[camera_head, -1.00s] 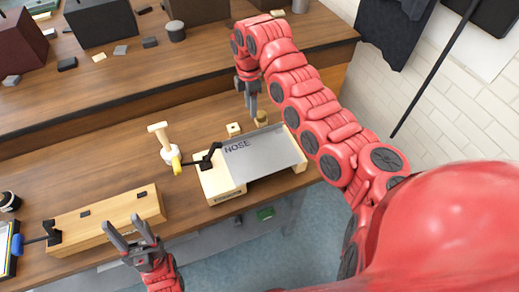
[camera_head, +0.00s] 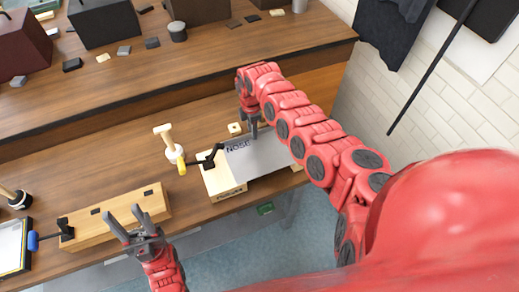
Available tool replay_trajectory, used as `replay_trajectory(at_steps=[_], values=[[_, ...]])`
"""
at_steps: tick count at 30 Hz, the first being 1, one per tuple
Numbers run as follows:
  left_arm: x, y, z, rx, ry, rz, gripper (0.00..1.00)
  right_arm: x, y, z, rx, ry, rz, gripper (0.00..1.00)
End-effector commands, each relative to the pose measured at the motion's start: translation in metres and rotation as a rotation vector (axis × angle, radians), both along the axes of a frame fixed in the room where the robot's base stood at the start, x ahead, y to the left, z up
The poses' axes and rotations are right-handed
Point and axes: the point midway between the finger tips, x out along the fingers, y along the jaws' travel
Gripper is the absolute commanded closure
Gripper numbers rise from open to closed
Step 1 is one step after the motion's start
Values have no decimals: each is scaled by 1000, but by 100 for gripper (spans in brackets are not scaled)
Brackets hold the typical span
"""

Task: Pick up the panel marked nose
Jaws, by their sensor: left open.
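The grey panel marked NOSE (camera_head: 262,160) lies flat across wooden supports (camera_head: 222,178) near the table's front edge. A black clamp (camera_head: 211,157) stands at its left side. My right gripper (camera_head: 254,133) points down over the panel's far edge, close to the lettering. Its fingers look close together, and I cannot tell whether they are apart or touch the panel.
A raised shelf (camera_head: 150,85) runs along the back.

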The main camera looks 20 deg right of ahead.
Motion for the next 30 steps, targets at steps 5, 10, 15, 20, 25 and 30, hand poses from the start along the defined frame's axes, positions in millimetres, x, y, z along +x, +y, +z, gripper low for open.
replay_trajectory(at_steps=[5,10,15,20,25,30], values=[[0,0,0,0,0,0,50,0,0,0,0,0,0,81],[0,0,0,0,0,0,50,0,0,0,0,0,0,100],[0,0,0,0,0,0,50,0,0,0,1,0,0,100],[0,0,0,0,0,0,50,0,0,0,1,0,0,100],[0,0,0,0,0,0,50,0,0,0,1,0,0,100],[0,0,0,0,0,0,50,0,0,0,1,0,0,100]])
